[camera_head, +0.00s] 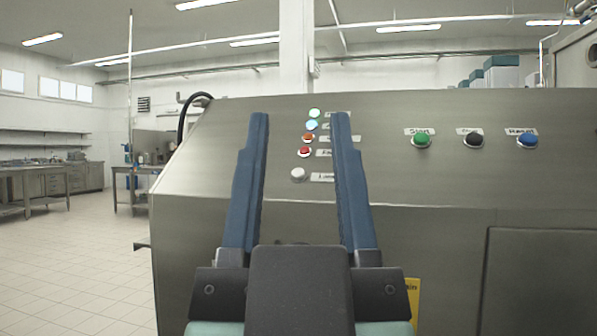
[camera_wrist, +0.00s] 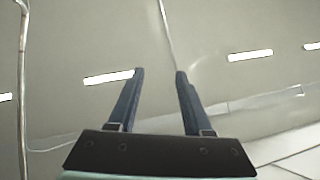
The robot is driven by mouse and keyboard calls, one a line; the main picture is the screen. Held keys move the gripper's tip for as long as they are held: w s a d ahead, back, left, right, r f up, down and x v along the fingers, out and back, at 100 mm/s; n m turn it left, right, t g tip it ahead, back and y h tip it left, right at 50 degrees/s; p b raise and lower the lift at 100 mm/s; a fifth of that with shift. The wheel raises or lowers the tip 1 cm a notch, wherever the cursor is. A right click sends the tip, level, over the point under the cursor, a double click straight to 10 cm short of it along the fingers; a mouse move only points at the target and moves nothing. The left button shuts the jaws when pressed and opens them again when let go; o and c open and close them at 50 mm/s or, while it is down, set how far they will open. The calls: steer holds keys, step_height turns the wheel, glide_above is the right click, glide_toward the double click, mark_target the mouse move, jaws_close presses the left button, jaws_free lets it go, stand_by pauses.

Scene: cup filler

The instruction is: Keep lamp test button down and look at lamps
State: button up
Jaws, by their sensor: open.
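A white lamp test button (camera_head: 298,175) sits on the sloped steel panel, below a column of lamps, with a label to its right. Above it are a green lamp (camera_head: 314,113), a blue lamp (camera_head: 311,125), an orange lamp (camera_head: 307,138) and a red lamp (camera_head: 304,152). The green and blue lamps look bright; whether the orange and red are lit I cannot tell. My gripper (camera_head: 299,116) is open and empty, its two blue fingers pointing up, framing the lamps in the head view. The wrist view shows the same open fingers (camera_wrist: 160,73) against the ceiling. No contact with the button shows.
To the right on the panel are a green Start button (camera_head: 421,140), a black button (camera_head: 474,140) and a blue Reset button (camera_head: 527,141). A black hose (camera_head: 186,118) curves at the machine's left edge. Tiled floor (camera_head: 75,265) lies free at left, with steel tables (camera_head: 38,187) behind.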

jaws_close()
stand_by(1.8)
